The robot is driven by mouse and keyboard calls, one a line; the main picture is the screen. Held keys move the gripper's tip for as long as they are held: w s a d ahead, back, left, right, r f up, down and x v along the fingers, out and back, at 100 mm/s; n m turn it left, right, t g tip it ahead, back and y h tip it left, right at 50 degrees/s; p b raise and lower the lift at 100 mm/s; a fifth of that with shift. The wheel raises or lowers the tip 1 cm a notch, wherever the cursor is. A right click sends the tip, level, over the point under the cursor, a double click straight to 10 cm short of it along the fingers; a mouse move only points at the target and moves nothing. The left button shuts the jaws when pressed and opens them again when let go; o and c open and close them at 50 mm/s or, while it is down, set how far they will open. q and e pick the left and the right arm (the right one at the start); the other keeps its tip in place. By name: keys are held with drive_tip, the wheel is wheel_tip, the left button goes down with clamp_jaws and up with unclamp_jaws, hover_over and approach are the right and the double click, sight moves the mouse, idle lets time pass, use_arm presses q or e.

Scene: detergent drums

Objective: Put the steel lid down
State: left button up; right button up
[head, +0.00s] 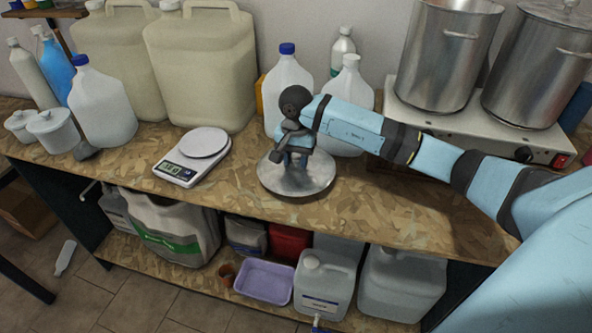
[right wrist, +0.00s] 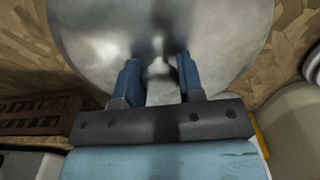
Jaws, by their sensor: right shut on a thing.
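The steel lid (head: 312,184) is a round, shiny disc at the middle of the chipboard worktop, near its front edge. It looks level; I cannot tell whether it touches the board or is just above it. My right gripper (head: 291,160) is over the lid and shut on its knob, which the gripper largely hides in the head view. In the right wrist view the two blue fingers (right wrist: 157,78) stand either side of the knob, and the lid (right wrist: 90,45) fills most of the picture. My left gripper is not in view.
A white scale (head: 178,172) stands left of the lid. White jugs (head: 288,80) stand behind it. Two steel pots (head: 436,60), one lidded, stand on a hotplate (head: 470,125) at the right. Bare worktop (head: 400,205) lies right of the lid. A lower shelf holds drums and a purple tray (head: 264,292).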

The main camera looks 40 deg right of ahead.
sight(296, 165)
drive_tip(key=shift+f, duration=0.95)
drive_tip(key=shift+f+p, duration=0.3)
drive_tip(key=shift+f, duration=1.35)
drive_tip(key=shift+f, duration=0.2)
drive_tip(key=o, duration=1)
drive_tip(key=shift+o, duration=0.2)
drive_tip(key=shift+r, duration=0.1)
